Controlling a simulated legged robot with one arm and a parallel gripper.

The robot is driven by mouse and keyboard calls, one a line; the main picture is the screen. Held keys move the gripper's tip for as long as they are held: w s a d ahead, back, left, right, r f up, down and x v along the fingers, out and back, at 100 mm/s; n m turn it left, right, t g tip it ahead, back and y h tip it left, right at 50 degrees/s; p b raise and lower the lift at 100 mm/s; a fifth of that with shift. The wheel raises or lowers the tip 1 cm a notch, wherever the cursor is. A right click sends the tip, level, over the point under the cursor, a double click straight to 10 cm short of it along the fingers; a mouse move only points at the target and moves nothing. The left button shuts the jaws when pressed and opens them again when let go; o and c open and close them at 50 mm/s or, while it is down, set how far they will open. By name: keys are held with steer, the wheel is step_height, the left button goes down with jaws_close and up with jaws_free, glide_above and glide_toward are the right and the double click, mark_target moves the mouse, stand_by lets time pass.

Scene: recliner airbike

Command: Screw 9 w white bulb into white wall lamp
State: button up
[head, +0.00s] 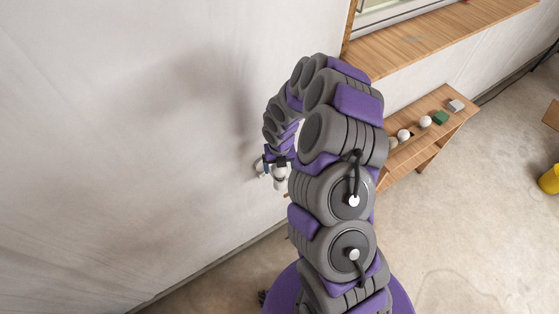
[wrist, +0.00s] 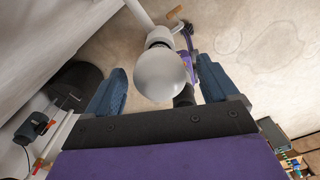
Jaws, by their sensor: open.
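In the wrist view a round white bulb (wrist: 161,75) sits between the two blue fingers of my gripper (wrist: 163,72). The fingers are spread, with a visible gap on each side of the bulb. The bulb's far end meets the white socket of the wall lamp (wrist: 159,36), whose white arm runs up and left. How far the bulb is seated cannot be told. In the head view my gripper (head: 277,160) is beside the wall, and the white lamp (head: 280,178) shows just below it, partly hidden by my arm.
A yellow object (head: 549,180) stands at the right edge. The pale wall is close on the left; floor is open at lower right.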

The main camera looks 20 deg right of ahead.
steer(key=shift+f, duration=0.2)
steer(key=shift+f+b, duration=0.65)
steer(key=shift+f, duration=0.9)
steer(key=c, duration=1)
steer(key=m+b, duration=0.1)
steer(key=m, duration=0.1)
steer(key=m+b, duration=0.1)
steer(key=m, duration=0.2)
steer(key=shift+s+f+b, duration=0.1)
steer(key=shift+f+b, duration=0.1)
steer(key=shift+b, duration=0.2)
steer(key=m+b, duration=0.2)
steer(key=m, duration=0.4)
steer(key=shift+r+b, duration=0.15)
steer(key=shift+b, duration=0.2)
steer(key=shift+m, duration=0.3)
